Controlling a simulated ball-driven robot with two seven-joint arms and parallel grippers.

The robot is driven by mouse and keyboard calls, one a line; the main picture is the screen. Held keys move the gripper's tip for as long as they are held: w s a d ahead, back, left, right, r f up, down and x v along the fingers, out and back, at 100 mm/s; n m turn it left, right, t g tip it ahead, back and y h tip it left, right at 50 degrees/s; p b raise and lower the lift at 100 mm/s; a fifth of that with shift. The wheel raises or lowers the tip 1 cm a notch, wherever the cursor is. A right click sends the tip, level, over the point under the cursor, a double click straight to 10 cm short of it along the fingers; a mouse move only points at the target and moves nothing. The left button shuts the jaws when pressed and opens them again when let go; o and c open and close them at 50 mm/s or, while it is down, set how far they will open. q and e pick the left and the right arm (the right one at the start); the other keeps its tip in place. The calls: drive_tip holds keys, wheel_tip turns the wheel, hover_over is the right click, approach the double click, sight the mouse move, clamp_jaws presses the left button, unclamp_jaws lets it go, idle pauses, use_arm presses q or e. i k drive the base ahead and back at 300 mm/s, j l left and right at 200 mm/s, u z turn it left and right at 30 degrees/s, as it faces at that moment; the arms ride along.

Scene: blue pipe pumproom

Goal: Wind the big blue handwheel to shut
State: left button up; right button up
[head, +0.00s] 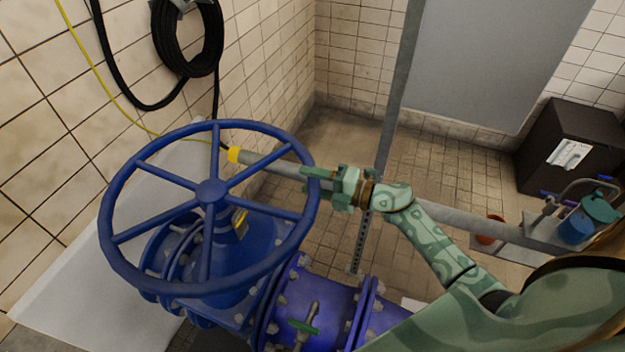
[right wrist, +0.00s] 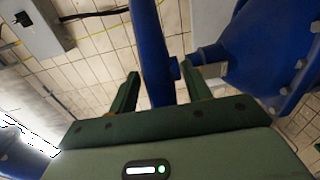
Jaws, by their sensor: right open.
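The big blue handwheel (head: 211,192) sits tilted on top of a blue valve (head: 232,250) in the head view, its spokes meeting at a central hub. My right gripper (head: 314,180) is at the right side of the wheel's rim, its fingers pointing left. In the right wrist view, the blue rim (right wrist: 152,50) passes between the two green fingers of my right gripper (right wrist: 160,70). The fingers are apart, with a gap visible beside the rim, so the gripper is open around it. A spoke joins the rim near the right finger. My left gripper is not in view.
A blue flanged pipe (head: 318,300) runs right from the valve. A grey pipe (head: 480,225) and an upright grey post (head: 398,90) stand behind my right arm. A black hose (head: 190,45) hangs on the tiled left wall. A dark box (head: 570,145) is at the far right.

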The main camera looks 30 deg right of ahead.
sight(213, 195)
drive_tip(key=j+z, duration=0.4)
drive_tip(key=j, duration=0.3)
drive_tip(key=j+z, duration=0.35)
drive_tip(key=j, duration=0.4)
drive_tip(key=k+j+z, duration=0.15)
drive_tip(key=j+z, duration=0.25)
drive_tip(key=j, duration=0.25)
